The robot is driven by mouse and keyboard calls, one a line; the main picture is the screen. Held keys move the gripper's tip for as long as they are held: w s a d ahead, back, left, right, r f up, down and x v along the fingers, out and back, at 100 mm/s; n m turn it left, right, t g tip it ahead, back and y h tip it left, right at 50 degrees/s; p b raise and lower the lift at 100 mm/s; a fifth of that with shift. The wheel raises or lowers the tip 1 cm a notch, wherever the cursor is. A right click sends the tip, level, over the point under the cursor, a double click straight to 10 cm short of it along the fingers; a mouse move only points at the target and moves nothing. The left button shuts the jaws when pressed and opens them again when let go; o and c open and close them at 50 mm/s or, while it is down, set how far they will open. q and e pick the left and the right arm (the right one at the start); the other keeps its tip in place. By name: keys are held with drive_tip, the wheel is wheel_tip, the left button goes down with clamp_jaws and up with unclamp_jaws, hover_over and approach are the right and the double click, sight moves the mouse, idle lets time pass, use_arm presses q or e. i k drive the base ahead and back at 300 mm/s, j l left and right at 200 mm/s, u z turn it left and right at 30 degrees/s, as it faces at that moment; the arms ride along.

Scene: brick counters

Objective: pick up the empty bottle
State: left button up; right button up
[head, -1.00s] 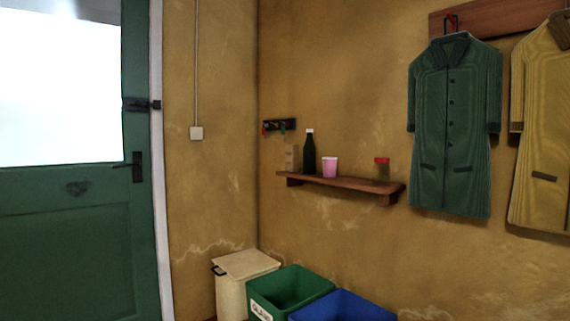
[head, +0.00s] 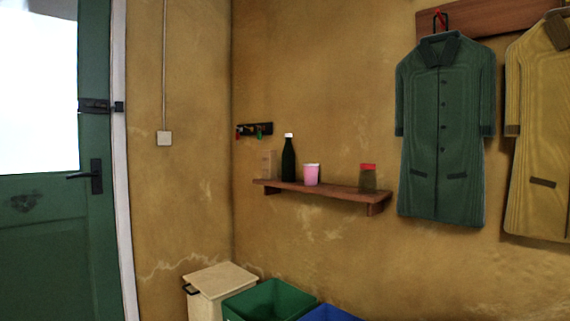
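A dark green bottle (head: 288,160) with a white cap stands upright on a wooden wall shelf (head: 330,192), towards its left end. I cannot tell from here whether it is empty. A pink cup (head: 311,174) stands just right of it, and a brownish jar with a red lid (head: 368,179) stands near the shelf's right end. A tan box-like item (head: 268,164) is left of the bottle. Neither of my grippers shows in the head view.
A green door (head: 45,240) is at the left. A green coat (head: 443,130) and a yellow coat (head: 540,130) hang at the right.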

sight(287, 154)
drive_tip(key=i+j, duration=0.25)
drive_tip(key=j, duration=0.15)
drive_tip(key=i+j, duration=0.25)
drive_tip(key=j, duration=0.15)
drive_tip(key=i+j, duration=0.2)
drive_tip(key=j, duration=0.25)
drive_tip(key=i+j+u, duration=0.1)
drive_tip(key=i+j, duration=0.15)
drive_tip(key=j, duration=0.15)
